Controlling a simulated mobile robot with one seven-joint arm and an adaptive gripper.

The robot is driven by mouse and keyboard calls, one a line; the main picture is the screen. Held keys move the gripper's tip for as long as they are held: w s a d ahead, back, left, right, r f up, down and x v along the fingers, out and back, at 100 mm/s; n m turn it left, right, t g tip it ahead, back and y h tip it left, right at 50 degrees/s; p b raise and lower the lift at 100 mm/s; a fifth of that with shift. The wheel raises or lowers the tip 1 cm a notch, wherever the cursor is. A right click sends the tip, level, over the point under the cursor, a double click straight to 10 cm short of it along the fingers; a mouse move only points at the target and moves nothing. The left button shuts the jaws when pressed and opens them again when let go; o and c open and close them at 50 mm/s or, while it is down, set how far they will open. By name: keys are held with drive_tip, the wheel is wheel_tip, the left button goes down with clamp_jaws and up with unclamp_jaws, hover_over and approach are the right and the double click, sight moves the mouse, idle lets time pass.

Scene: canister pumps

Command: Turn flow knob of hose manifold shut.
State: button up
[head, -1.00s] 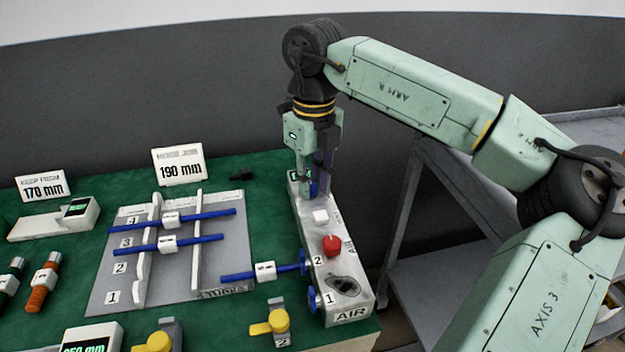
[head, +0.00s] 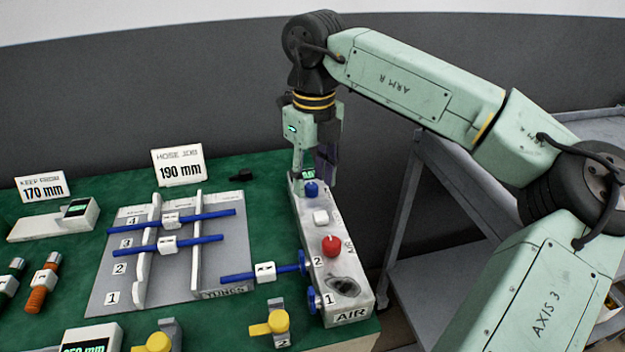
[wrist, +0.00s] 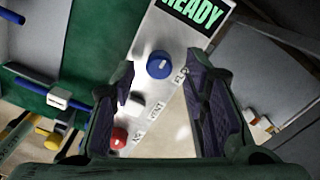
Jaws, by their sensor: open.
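The hose manifold (head: 325,285) is a long pale box marked AIR at the right of the bench. My gripper (head: 315,176) points down just above and behind this knob. In the wrist view my open gripper (wrist: 168,80) has one finger either side of the picture's middle. The blue knob lies between and slightly beyond the fingertips, with nothing held.
A white button (head: 320,217) and a red knob (head: 332,245) lie nearer on the manifold. A green READY display (wrist: 195,14) is beyond the blue knob. A blue tube with a white block (head: 265,271) joins the left side. A grey rack (head: 225,265) holds other tubes.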

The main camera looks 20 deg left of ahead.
sight(313, 185)
wheel_tip(313, 185, up, 11)
idle(0.3)
drive_tip(key=shift+f, duration=0.1)
